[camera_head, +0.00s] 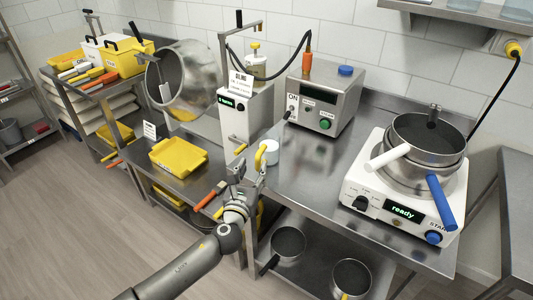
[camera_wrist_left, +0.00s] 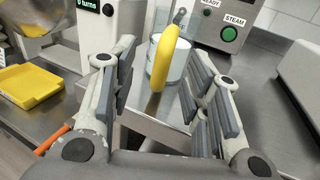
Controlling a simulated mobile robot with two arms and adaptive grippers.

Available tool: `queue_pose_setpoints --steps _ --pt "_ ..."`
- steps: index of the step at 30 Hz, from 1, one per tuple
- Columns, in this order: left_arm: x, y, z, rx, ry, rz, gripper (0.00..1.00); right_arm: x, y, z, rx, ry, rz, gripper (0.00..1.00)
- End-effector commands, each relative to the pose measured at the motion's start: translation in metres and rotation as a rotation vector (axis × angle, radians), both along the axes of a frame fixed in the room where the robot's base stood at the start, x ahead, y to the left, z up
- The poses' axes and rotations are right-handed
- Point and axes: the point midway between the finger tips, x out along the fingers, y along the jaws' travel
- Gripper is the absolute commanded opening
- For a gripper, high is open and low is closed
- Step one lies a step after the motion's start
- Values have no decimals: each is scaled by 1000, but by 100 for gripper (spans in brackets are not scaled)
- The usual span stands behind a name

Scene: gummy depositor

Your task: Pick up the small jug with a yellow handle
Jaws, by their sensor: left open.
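The small jug (camera_head: 271,154) is white and stands on the steel table near its left corner. Its yellow handle (camera_head: 260,156) faces my left gripper. In the left wrist view the yellow handle (camera_wrist_left: 163,55) rises between the two open fingers, with the white jug body (camera_wrist_left: 180,62) behind it. My left gripper (camera_head: 240,178) is open and close to the handle at the table edge; I cannot tell whether a finger touches it. It also shows in the left wrist view (camera_wrist_left: 160,90). My right gripper is not in view.
A steel control box (camera_head: 325,98) stands behind the jug, and a white hot plate with pots (camera_head: 400,190) is at the right. A yellow tray (camera_head: 178,157) and an orange-handled tool (camera_head: 210,197) lie to the left. The table between jug and hot plate is clear.

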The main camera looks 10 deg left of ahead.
Motion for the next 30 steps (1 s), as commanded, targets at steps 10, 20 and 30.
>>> queue_pose_setpoints --steps 10,20,30 --pt "39 -5 -1 -1 0 1 44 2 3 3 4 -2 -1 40" --pt "53 -4 -1 -2 1 0 44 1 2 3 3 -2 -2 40" --pt "53 -4 -1 -2 2 0 12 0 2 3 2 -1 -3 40"
